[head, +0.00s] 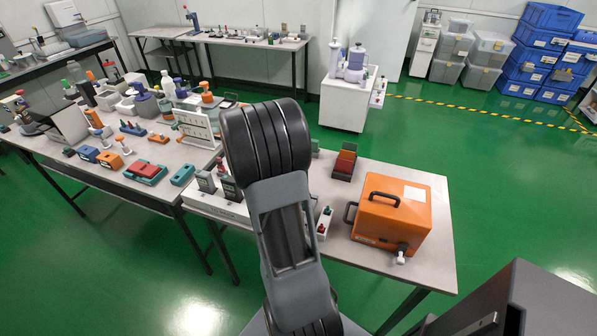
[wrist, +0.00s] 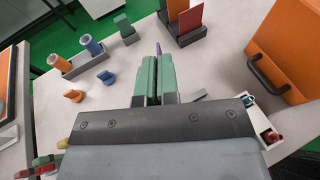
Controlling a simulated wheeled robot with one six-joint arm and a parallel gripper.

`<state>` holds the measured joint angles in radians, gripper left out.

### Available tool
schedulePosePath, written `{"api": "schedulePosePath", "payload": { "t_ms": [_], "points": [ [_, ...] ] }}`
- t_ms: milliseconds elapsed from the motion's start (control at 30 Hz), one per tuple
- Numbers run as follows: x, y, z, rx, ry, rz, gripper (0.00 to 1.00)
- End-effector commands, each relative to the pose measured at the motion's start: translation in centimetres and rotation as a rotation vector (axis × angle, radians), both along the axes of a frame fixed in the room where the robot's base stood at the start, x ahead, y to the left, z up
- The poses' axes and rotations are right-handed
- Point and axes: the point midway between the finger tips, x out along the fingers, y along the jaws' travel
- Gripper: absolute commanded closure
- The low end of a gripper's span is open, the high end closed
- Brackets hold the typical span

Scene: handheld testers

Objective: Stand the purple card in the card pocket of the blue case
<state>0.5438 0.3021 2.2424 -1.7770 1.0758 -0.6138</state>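In the wrist view my gripper (wrist: 158,62) has its two green fingers close together. A thin purple piece, the purple card (wrist: 158,48), shows edge-on between the fingertips. Most of it is hidden by the fingers. In the head view my own arm hides the gripper and the card. I cannot make out the blue case with its card pocket for sure. A small blue box (head: 87,153) stands on the left table in the head view, but I cannot tell whether it is that case.
A large orange case (head: 393,212) stands on the right. A holder with capped cylinders (wrist: 85,57) stands left.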

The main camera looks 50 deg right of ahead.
Motion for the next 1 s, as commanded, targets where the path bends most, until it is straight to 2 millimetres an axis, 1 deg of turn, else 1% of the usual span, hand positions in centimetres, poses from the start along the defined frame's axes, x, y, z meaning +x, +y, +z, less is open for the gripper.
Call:
{"api": "schedulePosePath", "payload": {
  "t_ms": [33, 100, 200, 333, 567, 633, 800, 900, 1000],
  "points": [
    [0.6, -1.2, -0.7, 0.002, 0.003, -0.002, 1.00],
    [1.1, -2.0, -2.3, 0.003, 0.004, -0.002, 1.00],
    [1.9, -3.0, -3.7, 0.002, 0.001, 0.002, 1.00],
    [2.5, -3.9, -5.0, 0.001, 0.001, 0.003, 1.00],
    [3.0, -4.5, -5.9, 0.001, -0.001, 0.006, 1.00],
    [3.3, -4.9, -6.7, 0.001, 0.001, 0.007, 1.00],
    [3.2, -4.8, -8.7, 0.001, 0.002, 0.007, 1.00],
    [3.2, -4.8, -9.3, 0.000, 0.001, 0.008, 1.00],
    [3.3, -4.8, -9.4, 0.000, 0.000, 0.008, 1.00]
  ]
}}
